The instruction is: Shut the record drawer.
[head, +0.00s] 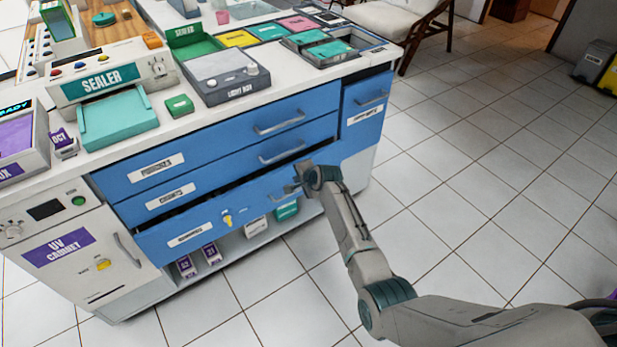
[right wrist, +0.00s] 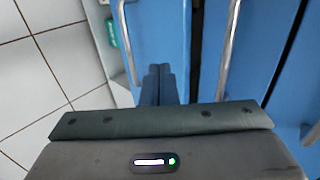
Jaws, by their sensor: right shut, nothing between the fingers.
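The blue cabinet has three stacked wide drawers. The lowest drawer (head: 200,228) stands out a little, with a dark gap above its front; its label is too small to read surely, so I cannot confirm it is the record drawer. The middle drawer (head: 215,181) and top drawer (head: 215,140) look nearly flush. My right gripper (head: 290,189) is at the right part of the lowest drawer front, by its handle. In the right wrist view its fingers (right wrist: 158,82) are together and empty, close to the blue front beside the handle (right wrist: 125,40); contact is unclear. My left gripper is out of view.
The white counter (head: 205,122) above holds a sealer (head: 110,85), a light box (head: 222,80) and several trays. A UV cabinet (head: 75,255) stands at the left. An open shelf with small boxes (head: 212,253) lies under the drawers. The tiled floor (head: 480,180) at right is clear.

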